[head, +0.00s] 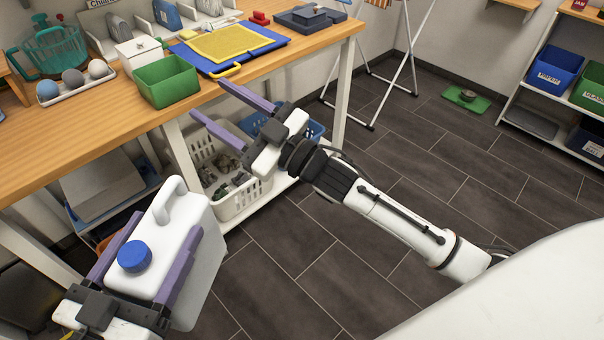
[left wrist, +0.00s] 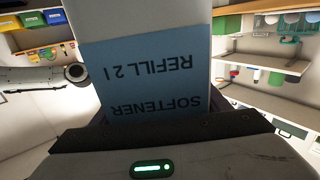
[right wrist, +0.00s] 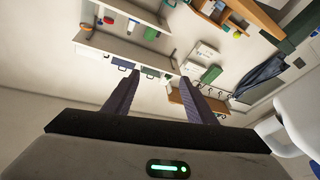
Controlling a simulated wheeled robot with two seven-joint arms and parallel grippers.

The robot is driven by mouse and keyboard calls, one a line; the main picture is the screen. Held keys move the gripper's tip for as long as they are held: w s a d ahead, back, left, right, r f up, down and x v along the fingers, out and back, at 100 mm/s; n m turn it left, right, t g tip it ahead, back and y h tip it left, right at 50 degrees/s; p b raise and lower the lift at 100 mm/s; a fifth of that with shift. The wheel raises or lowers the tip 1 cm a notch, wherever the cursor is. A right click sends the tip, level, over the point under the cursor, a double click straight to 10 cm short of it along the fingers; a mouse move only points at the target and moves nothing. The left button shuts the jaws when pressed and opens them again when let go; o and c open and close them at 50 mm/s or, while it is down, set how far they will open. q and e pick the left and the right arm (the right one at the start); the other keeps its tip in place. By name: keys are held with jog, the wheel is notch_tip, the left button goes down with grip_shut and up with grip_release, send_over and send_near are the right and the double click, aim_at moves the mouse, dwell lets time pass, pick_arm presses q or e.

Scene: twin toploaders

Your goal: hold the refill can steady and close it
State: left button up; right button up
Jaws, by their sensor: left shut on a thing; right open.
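The refill can (head: 200,255) is a white jug with a handle, held tilted in front of the wooden table. A blue cap (head: 135,256) sits at its spout; I cannot tell whether it is tight. My left gripper (head: 168,222) is shut on the can, with a purple finger on each side of it. In the left wrist view, the can's blue label (left wrist: 150,80) reads "SOFTENER REFILL 2 l" upside down. My right gripper (head: 207,100) is open and empty, up and to the right of the can, by the table's front edge. Its spread fingers also show in the right wrist view (right wrist: 159,76).
The wooden table (head: 110,118) holds a green bin (head: 166,82), a blue tray with a yellow mesh (head: 228,42) and a tray of balls (head: 75,85). A white basket (head: 243,200) stands below, behind my right gripper. The floor (head: 290,265) at right is mostly open.

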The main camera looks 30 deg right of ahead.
pick_arm(q)
jog(key=shift+r, duration=0.3)
pick_arm(e)
jog(key=s+d+f+m+g+h, duration=0.1)
jog(key=s+d+f+m+h, duration=0.15)
jog(key=f, duration=0.45)
jog(key=s+d+f+m+g+h, duration=0.1)
jog(key=s+d+f+m+h, duration=0.15)
jog(key=f, duration=0.55)
jog(key=s+d+f+m+g+h, duration=0.1)
jog(key=s+d+f+m+h, duration=0.2)
jog(key=f, duration=0.4)
jog(key=s+f+g, duration=0.3)
jog(key=s+f, duration=0.5)
jog(key=s, duration=0.2)
jog(key=s+a+f+g+h, duration=0.1)
jog(key=s+f+g, duration=0.2)
jog(key=s+f, duration=0.5)
jog(key=s, duration=0.3)
jog(key=shift+a+f, duration=0.25)
jog(key=shift+f, duration=0.1)
jog(key=shift+s, duration=0.1)
